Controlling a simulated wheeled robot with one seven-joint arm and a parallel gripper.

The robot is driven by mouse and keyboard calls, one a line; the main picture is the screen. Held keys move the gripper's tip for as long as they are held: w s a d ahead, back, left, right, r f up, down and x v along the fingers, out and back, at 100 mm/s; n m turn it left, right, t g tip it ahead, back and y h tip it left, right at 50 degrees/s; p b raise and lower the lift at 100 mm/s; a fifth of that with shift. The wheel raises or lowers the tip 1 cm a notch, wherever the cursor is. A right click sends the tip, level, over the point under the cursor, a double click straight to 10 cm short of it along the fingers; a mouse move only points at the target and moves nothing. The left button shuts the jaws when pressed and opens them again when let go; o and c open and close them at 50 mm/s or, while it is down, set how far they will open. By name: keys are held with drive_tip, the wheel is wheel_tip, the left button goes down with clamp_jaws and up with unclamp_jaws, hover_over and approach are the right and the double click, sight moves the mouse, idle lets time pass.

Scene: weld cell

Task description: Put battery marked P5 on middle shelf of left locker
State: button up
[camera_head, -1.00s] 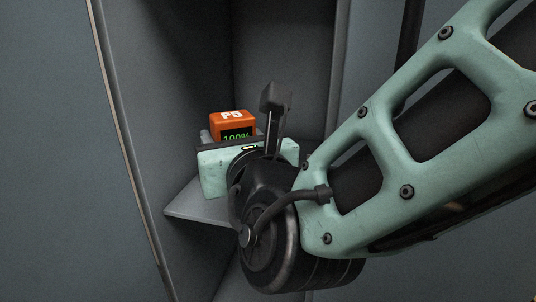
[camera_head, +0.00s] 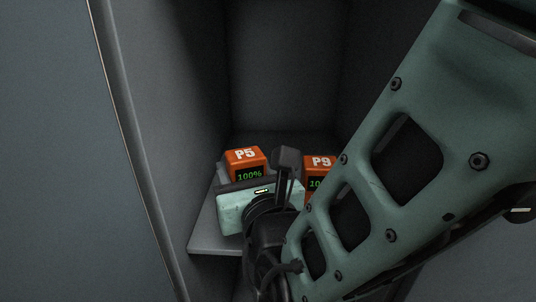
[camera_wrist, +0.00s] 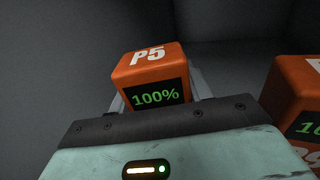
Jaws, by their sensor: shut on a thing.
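The battery marked P5 (camera_head: 246,161) is an orange block with a green 100% display. My gripper (camera_head: 241,178) is shut on it, inside a grey locker above the left part of a shelf (camera_head: 212,236). The wrist view shows battery P5 (camera_wrist: 150,72) upright between the fingers, past the gripper's pale green body. Whether its underside touches the shelf is hidden behind my gripper.
A second orange battery marked P9 (camera_head: 318,168) stands to the right of P5, partly hidden by my arm. It also shows at the right edge of the wrist view (camera_wrist: 294,92). The locker's left wall (camera_head: 180,110) is close to my gripper.

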drive_tip(key=shift+f, duration=0.5)
drive_tip(key=shift+f, duration=0.15)
drive_tip(key=o, duration=1.2)
